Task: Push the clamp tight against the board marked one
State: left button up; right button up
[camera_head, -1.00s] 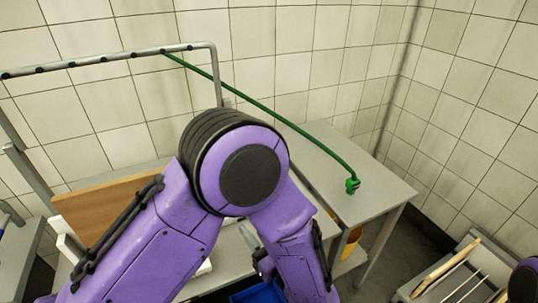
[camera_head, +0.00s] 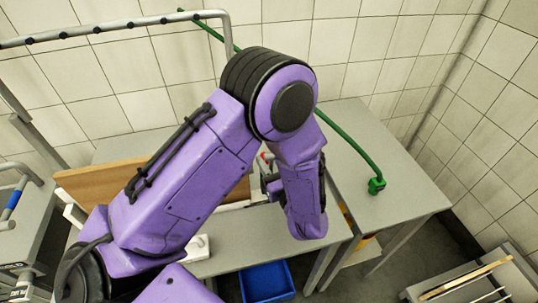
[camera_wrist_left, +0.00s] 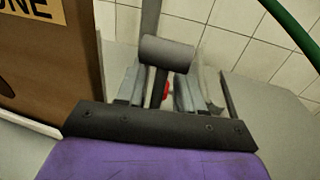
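The wooden board (camera_head: 95,183) stands on the grey bench behind my left arm, which hides its middle. In the left wrist view the board (camera_wrist_left: 52,62) is at the left, with a label that reads "NE" where it is cut off. My left gripper (camera_head: 268,180) is just right of the board and partly hidden by my forearm. In the left wrist view its grey fingers (camera_wrist_left: 160,92) look apart. A dark grey cylinder on a stem and a small red part (camera_wrist_left: 166,91) show between them; I cannot tell whether these belong to the clamp. My right gripper is out of view.
A blue bin (camera_head: 267,282) is below the bench front. A rack (camera_head: 475,275) stands at the lower right, and a tiled wall is behind.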

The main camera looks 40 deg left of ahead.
pick_arm(q)
jog(key=shift+w+a, duration=0.25)
jog(key=shift+s+r, duration=0.15)
jog(key=shift+s, duration=0.2)
jog(key=shift+w, duration=0.15)
grip_shut()
jog(key=s+a, duration=0.2)
jog(key=shift+s+a+b, duration=0.15)
jog(key=shift+s+b, duration=0.2)
jog(key=shift+b, duration=0.05)
grip_release()
jog(key=shift+w, duration=0.15)
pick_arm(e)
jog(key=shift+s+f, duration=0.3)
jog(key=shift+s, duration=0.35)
